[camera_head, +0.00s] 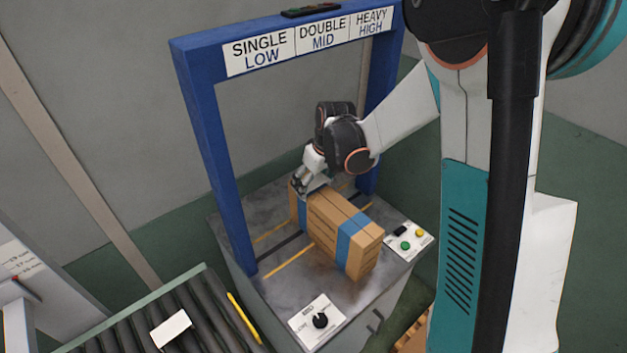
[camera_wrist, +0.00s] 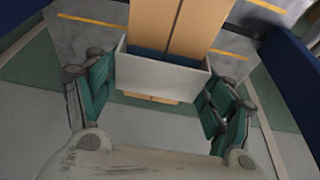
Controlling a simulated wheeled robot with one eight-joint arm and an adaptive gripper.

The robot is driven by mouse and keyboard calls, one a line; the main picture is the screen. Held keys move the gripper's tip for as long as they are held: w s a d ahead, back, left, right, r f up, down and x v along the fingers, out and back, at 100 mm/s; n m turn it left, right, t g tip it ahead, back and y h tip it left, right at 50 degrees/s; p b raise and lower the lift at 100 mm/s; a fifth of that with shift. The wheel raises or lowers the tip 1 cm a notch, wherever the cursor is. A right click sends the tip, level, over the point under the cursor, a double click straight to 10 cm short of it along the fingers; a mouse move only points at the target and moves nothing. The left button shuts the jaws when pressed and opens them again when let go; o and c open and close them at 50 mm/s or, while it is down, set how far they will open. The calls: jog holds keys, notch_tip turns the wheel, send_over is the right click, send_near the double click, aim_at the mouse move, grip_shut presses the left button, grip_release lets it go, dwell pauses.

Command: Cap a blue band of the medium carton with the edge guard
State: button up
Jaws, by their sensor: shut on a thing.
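The medium carton (camera_head: 328,220) is a brown box lying on the grey table under the blue arch. It has two blue bands, one near its far left end (camera_head: 302,214) and one nearer its right end (camera_head: 352,240). My gripper (camera_head: 310,184) is at the top edge of the far left end. In the wrist view, my gripper (camera_wrist: 162,82) is shut on the light grey edge guard (camera_wrist: 157,78), a finger at each end. Full contact cannot be told.
The blue arch (camera_head: 208,150) with a label board stands around the table (camera_head: 275,292). A knob panel (camera_head: 316,322) is at the front and a button panel (camera_head: 408,242) at the right. A roller conveyor (camera_head: 205,315) with a white card lies at the lower left.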

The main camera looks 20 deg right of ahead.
jog(key=shift+f+b, duration=0.65)
jog(key=shift+f, duration=0.25)
jog(key=o, duration=0.8)
jog(key=shift+r, duration=0.1)
jog(key=v, duration=1.1)
jog(key=shift+s+d+r, duration=0.1)
jog(key=shift+s+r, duration=0.05)
jog(key=shift+r, duration=0.25)
